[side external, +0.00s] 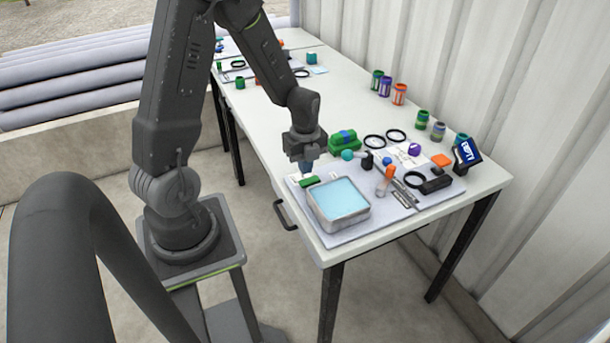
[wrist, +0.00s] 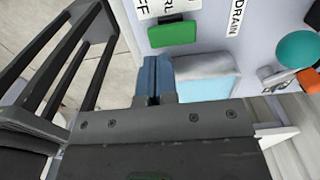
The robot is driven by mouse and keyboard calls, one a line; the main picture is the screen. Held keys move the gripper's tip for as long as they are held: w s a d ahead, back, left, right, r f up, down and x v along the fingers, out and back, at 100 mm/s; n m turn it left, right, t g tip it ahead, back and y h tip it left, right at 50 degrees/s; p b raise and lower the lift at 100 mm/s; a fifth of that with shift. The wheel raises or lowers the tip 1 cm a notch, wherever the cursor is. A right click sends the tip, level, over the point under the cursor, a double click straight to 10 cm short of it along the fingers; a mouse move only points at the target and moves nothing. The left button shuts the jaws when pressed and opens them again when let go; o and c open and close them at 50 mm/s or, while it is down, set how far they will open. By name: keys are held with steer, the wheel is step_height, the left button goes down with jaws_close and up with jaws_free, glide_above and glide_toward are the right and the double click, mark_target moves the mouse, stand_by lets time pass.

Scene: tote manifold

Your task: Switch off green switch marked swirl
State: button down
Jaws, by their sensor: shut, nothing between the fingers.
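The green switch (wrist: 172,34) is a flat green block on the light grey panel in the wrist view. A white label partly reading "RL" (wrist: 178,6) sits just above it, cut off by the frame edge. The green switch also shows in the side view (side external: 309,181), at the panel's near left, beside the tray. My gripper (wrist: 153,78) has its blue fingers shut together with nothing between them. The fingertips are close to the switch, just below it in the wrist view. In the side view my gripper (side external: 305,167) is just above and behind the switch; I cannot tell whether they touch.
A metal tray of light blue liquid (side external: 340,200) stands right beside the switch. A teal ball (side external: 347,155), an orange-topped handle (side external: 388,178), black rings and a black block (side external: 436,184) crowd the panel's right. A "DRAIN" label (wrist: 235,16) lies right of the switch.

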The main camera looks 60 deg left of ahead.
mark_target(310, 181)
steer(key=shift+f, duration=1.9)
steer(key=shift+f, duration=0.2)
steer(key=shift+w, duration=0.1)
steer(key=shift+w+r, duration=0.35)
steer(key=shift+w, duration=0.25)
steer(key=shift+r, duration=0.1)
